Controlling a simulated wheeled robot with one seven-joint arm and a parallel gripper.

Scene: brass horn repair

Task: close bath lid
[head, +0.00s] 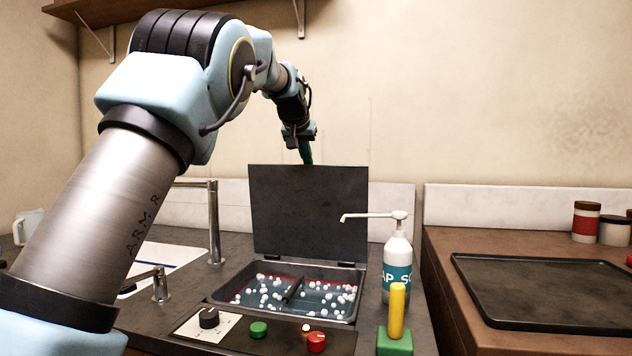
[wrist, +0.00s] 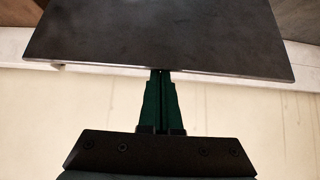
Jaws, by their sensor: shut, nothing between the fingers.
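The bath lid (head: 310,212) is a dark flat panel standing upright, open, on its hinges at the back of the bath. The bath (head: 225,292) is a sunken basin of liquid with several white balls and a dark bar in it. My gripper (head: 306,161) is shut and empty at the lid's top edge, its lower tips partly hidden behind the lid. In the wrist view the lid (wrist: 165,38) fills the upper part, and the green fingers (wrist: 159,76) meet at its edge. I cannot tell whether they touch it.
A soap pump bottle (head: 397,265) stands right of the bath, its spout reaching toward the lid. A yellow handle on a green block (head: 395,340) is in front of it. A control panel (head: 262,335) lies before the bath. A tap (head: 213,222) and sink are left; a black tray (head: 545,290) is right.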

